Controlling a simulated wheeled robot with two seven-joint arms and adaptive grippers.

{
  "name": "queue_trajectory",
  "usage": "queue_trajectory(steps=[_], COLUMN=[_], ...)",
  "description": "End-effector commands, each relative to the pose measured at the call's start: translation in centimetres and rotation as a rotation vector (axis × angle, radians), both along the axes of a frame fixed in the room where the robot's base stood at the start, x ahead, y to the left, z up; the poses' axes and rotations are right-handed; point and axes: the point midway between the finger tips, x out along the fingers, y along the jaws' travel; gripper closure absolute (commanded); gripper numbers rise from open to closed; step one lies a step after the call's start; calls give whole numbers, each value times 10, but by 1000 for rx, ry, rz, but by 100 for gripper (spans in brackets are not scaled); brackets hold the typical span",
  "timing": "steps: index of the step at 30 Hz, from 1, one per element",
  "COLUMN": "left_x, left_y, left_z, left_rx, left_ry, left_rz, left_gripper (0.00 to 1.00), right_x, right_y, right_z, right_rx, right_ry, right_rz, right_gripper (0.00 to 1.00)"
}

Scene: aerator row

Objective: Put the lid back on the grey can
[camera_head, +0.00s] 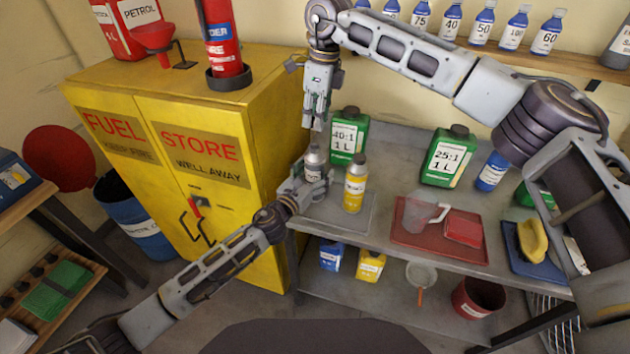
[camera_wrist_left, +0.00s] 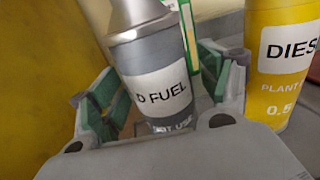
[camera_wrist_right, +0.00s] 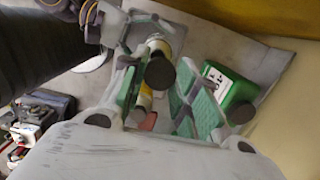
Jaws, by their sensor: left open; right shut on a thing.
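The grey can (camera_head: 314,163) stands upright at the left end of the bench. In the left wrist view the grey can (camera_wrist_left: 160,92) shows a white label reading "FUEL", and its top is cut off. My left gripper (camera_head: 314,177) is open, with fingers on both sides of the can; I cannot tell whether they touch it. My right gripper (camera_head: 314,127) points down above the can, apart from it. In the right wrist view a dark round lid (camera_wrist_right: 160,73) shows between its shut fingers. The lid is too small to make out in the head view.
A yellow diesel bottle (camera_head: 355,184) stands close right of the can. A green jug (camera_head: 347,137) is behind it, and another green jug (camera_head: 449,157) is farther right. A red tray (camera_head: 407,238) lies right of the bottle. The yellow cabinet (camera_head: 269,140) rises at the left.

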Motion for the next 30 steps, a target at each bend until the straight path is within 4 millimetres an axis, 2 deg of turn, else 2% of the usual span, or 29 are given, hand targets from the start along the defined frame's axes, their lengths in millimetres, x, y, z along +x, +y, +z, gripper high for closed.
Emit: queue_trajectory(steps=[12, 28, 30], left_x=[3, 3, 3], left_y=[-2, -2, -2], left_z=[0, 0, 0], left_rx=[0, 0, 0], left_ry=[1, 1, 1], left_rz=[0, 0, 0], left_gripper=[24, 92, 92], right_x=[0, 0, 0], right_y=[0, 0, 0], right_z=[0, 0, 0], right_rx=[0, 0, 0], right_ry=[0, 0, 0], right_rz=[0, 0, 0], right_gripper=[80, 80, 80])
